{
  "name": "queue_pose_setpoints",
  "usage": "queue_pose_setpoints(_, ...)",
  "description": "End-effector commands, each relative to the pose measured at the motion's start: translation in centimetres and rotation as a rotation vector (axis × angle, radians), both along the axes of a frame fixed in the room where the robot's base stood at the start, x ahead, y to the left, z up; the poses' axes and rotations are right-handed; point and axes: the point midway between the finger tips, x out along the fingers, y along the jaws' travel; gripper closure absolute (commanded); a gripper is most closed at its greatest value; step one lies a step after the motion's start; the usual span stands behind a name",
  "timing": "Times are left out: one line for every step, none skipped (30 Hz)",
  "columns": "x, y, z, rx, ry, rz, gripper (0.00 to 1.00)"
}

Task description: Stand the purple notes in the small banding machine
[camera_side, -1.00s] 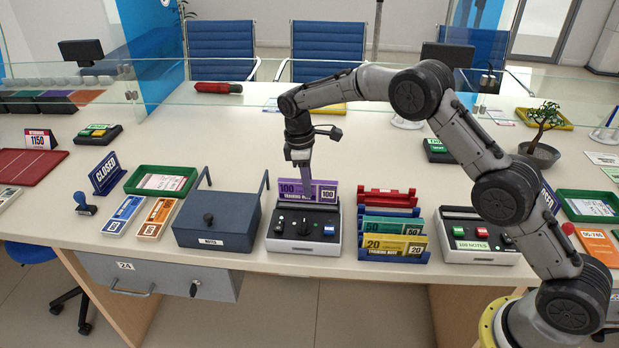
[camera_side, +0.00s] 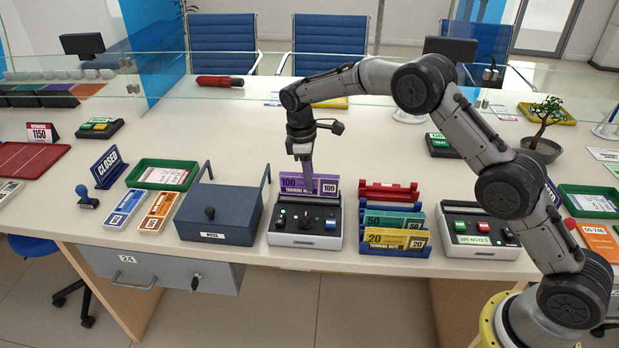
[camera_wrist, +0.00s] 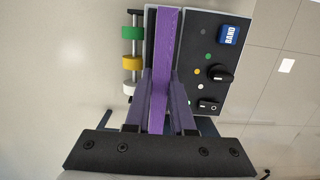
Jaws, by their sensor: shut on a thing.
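The purple notes (camera_side: 327,184), marked 100, stand upright on their long edge at the back of the small banding machine (camera_side: 303,240), behind its dark control panel. In the wrist view the notes (camera_wrist: 166,45) run as a purple strip between the fingers of my gripper (camera_wrist: 159,100), along the edge of the machine's panel (camera_wrist: 205,65). The bottom edge of the notes is hidden, so I cannot tell how deep they sit in the slot.
A rack (camera_side: 383,248) with green and yellow notes stands close on the right, with a red holder (camera_side: 388,191) behind it. A dark blue box (camera_side: 218,215) stands close on the left. A larger machine (camera_side: 478,235) is further right.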

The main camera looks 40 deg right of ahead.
Motion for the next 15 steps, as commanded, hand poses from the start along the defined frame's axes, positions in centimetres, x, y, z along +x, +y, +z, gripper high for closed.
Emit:
queue_pose_setpoints(0.00,0.00,0.02,0.000,0.000,0.000,1.00)
queue_pose_setpoints(0.00,0.00,0.02,0.000,0.000,0.000,1.00)
queue_pose_setpoints(0.00,0.00,0.02,0.000,0.000,0.000,1.00)
queue_pose_setpoints(0.00,0.00,0.01,0.000,0.000,0.000,1.00)
queue_pose_setpoints(0.00,0.00,0.01,0.000,0.000,0.000,1.00)
queue_pose_setpoints(0.00,0.00,0.00,0.000,0.000,0.000,1.00)
queue_pose_setpoints(0.00,0.00,-0.03,0.000,0.000,0.000,1.00)
queue_pose_setpoints(-0.01,0.00,-0.06,0.000,0.000,0.000,1.00)
queue_pose_setpoints(-0.02,0.00,-0.12,0.000,0.000,0.000,1.00)
queue_pose_setpoints(-0.02,0.00,-0.18,-0.001,0.001,0.000,1.00)
queue_pose_setpoints(-0.02,-0.01,-0.25,0.000,0.001,0.000,1.00)
queue_pose_setpoints(-0.03,0.00,-0.37,0.000,0.001,0.000,1.00)
queue_pose_setpoints(-0.03,0.00,-0.46,0.000,0.001,0.000,1.00)
queue_pose_setpoints(-0.03,-0.01,-0.56,0.000,0.001,0.000,1.00)
queue_pose_setpoints(-0.02,-0.01,-0.69,0.000,0.001,0.000,1.00)
